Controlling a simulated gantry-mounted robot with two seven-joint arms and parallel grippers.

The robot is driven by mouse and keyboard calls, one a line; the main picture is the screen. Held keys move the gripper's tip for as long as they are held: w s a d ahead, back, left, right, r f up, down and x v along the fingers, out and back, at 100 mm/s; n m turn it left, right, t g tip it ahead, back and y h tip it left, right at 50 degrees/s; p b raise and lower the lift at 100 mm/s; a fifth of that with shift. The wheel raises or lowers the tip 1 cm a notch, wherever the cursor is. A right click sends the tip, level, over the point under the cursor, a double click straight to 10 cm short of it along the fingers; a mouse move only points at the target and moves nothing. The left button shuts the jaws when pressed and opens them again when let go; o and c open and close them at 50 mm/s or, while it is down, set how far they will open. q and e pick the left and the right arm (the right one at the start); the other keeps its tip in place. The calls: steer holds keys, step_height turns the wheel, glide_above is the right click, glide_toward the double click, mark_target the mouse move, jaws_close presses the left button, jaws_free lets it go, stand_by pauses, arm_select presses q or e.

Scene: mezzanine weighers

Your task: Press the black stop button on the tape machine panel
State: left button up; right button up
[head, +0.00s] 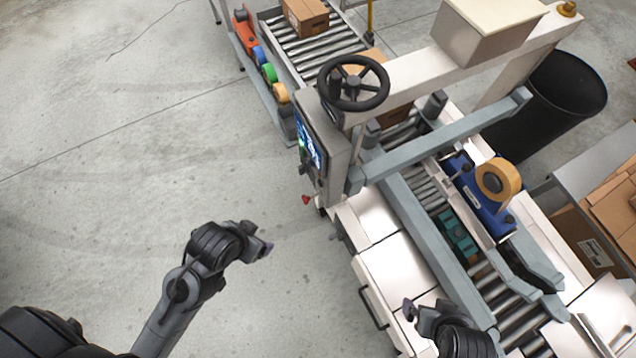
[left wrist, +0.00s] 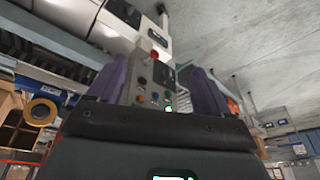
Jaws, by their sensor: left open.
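The tape machine (head: 398,170) stands right of centre in the head view. Its control panel (head: 308,150) faces left, seen edge-on with a lit blue screen and a green light. In the left wrist view the panel (left wrist: 152,84) shows between my fingers, with a red knob (left wrist: 155,55), small coloured buttons and a lit green light. Dark round controls also show, but I cannot tell which is the black stop button. My left gripper (head: 265,249) is open and empty, below and left of the panel, apart from it. My right gripper (head: 410,309) is over the machine's near side; its jaw opening is unclear.
A black handwheel (head: 353,83) is above the panel. A roller conveyor (head: 315,48) with a carton (head: 305,16) and tape rolls along its side is behind. A black bin (head: 568,95) stands at the right. The floor left of the panel is clear.

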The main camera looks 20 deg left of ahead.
arm_select(q)
steer(key=c, duration=1.2)
jaws_close()
steer(key=shift+d, duration=0.1)
